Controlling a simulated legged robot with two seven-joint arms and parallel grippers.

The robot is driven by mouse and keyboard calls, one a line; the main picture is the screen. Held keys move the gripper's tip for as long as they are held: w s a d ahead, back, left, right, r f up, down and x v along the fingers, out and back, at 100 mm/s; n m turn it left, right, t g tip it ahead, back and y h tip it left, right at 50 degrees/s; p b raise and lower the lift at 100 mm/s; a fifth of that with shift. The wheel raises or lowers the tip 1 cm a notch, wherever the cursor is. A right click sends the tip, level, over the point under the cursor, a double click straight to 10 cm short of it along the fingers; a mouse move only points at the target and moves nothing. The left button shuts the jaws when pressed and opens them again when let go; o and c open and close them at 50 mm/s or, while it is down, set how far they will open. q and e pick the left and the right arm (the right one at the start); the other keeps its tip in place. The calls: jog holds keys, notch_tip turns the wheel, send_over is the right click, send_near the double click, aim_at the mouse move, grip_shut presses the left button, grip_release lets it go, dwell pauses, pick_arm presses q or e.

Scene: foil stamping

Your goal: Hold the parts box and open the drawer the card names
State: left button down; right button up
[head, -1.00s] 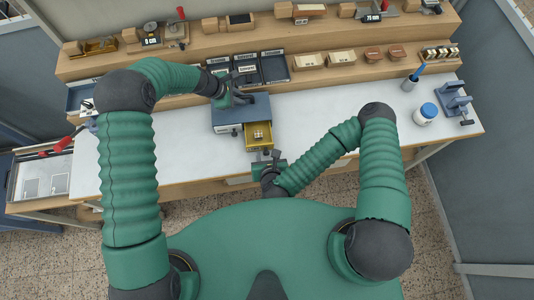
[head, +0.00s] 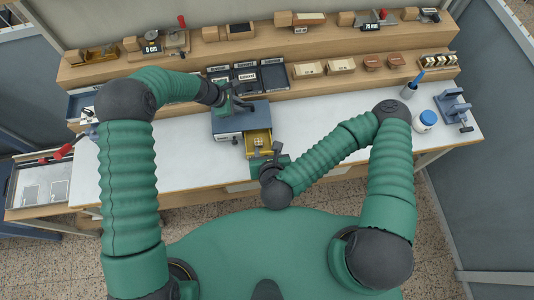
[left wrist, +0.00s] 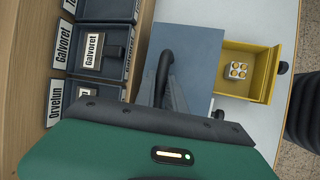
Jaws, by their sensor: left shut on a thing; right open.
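The parts box (head: 257,113) is blue-grey and stands on the white bench top; its top also shows in the left wrist view (left wrist: 194,52). My left gripper (head: 232,104) is shut on the dark handle (left wrist: 164,72) on top of the box. A yellow drawer (head: 259,135) is pulled out of the front, at its right side. My right gripper (head: 272,154) is open just in front of the drawer. I cannot make out the naming card.
Labelled dark trays (head: 246,75) stand behind the box; the left wrist view shows a "Galvoret" label (left wrist: 91,46). Wooden shelves with tools line the back. A blue-lidded jar (head: 427,119) and a blue clamp (head: 453,105) stand at the right.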

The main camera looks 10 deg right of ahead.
pick_arm(q)
jog(key=c, duration=1.3)
grip_release()
